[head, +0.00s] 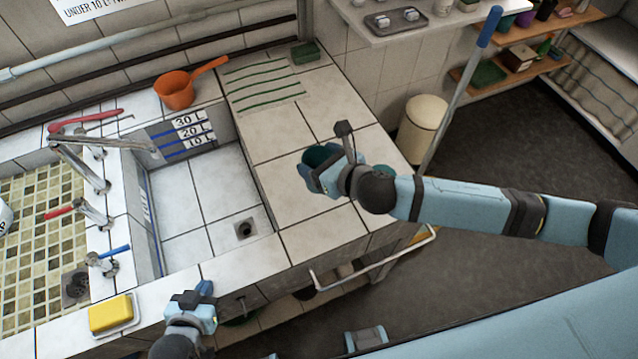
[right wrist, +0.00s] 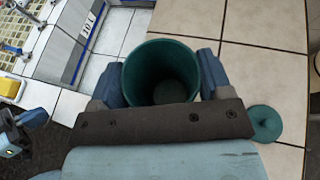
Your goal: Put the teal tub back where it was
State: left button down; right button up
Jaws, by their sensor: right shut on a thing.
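The teal tub (right wrist: 160,68) is between the two fingers of my right gripper (right wrist: 160,84) in the right wrist view. Its open mouth faces the camera and it looks empty. In the head view the tub (head: 317,155) shows partly behind my right gripper (head: 322,172), over the tiled counter right of the basin. I cannot tell whether its base touches the tiles. A round teal lid (right wrist: 265,123) with a knob lies on the counter beside the gripper. My left gripper (head: 197,298) is over the front ledge near a yellow sponge; its fingers' opening is unclear.
The tiled basin (head: 205,190) with a drain lies left of the counter. An orange dipper (head: 176,90) and a green block (head: 305,52) stand at the back. A yellow sponge (head: 110,312) sits on a dish at front left.

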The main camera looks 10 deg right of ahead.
pick_arm(q)
jog(key=shift+w+a+f, duration=0.15)
jog(key=shift+w, duration=0.05)
pick_arm(e)
notch_tip(320, 180, down, 5)
jog(key=shift+f, duration=0.1)
pick_arm(q)
jog(key=shift+f+b, duration=0.25)
jog(key=shift+b, duration=0.1)
pick_arm(e)
jog(key=shift+f, duration=2.1)
jog(key=shift+f, duration=0.1)
jog(key=o, duration=1.3)
jog(key=shift+c, duration=0.2)
